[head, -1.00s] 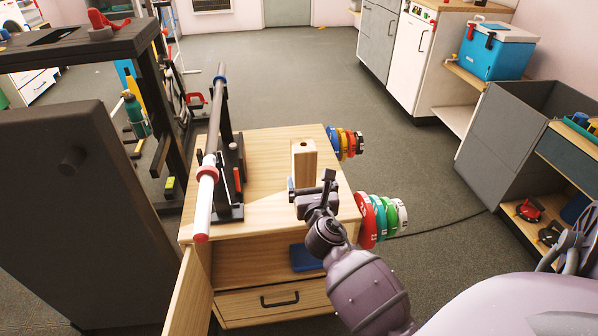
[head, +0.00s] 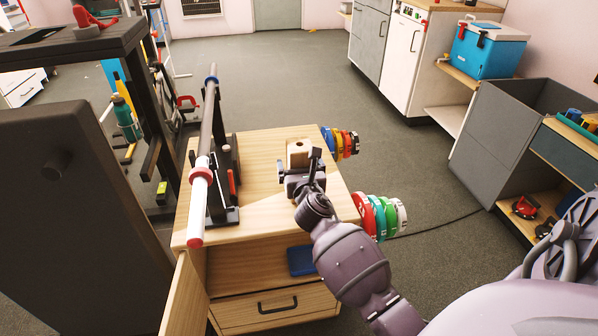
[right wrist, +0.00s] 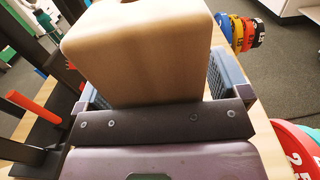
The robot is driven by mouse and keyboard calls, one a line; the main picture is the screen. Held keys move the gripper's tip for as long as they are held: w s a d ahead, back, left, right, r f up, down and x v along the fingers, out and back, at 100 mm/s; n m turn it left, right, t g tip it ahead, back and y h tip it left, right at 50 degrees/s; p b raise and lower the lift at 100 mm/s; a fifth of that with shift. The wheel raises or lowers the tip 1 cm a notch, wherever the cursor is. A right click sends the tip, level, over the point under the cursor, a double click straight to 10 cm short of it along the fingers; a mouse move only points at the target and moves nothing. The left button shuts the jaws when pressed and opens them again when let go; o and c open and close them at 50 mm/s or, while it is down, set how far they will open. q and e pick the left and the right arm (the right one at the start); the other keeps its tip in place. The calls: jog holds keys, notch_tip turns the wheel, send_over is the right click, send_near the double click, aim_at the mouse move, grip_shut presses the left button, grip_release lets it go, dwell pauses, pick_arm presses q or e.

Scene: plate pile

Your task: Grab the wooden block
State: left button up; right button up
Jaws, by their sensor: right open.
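The wooden block (head: 300,148) is pale, stands upright on the wooden cabinet top, and has a dark hole in its upper face. My right gripper (head: 300,168) is at the near side of the block, low by the cabinet top, and partly covers it in the head view. In the right wrist view the block (right wrist: 140,55) fills the space between the two spread fingers (right wrist: 158,88), one on each side. I cannot tell whether either finger touches it. My left gripper is not in view.
A barbell (head: 208,135) on a black stand rises left of the block on the wooden cabinet (head: 260,222). Coloured weight plates (head: 380,216) hang on the cabinet's right side. A blue object (head: 301,260) lies on the open shelf below. A dark rack stands at left.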

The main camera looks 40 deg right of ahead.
jog(key=shift+c, duration=0.4)
jog(key=c, duration=1.2)
jog(key=shift+r, duration=0.1)
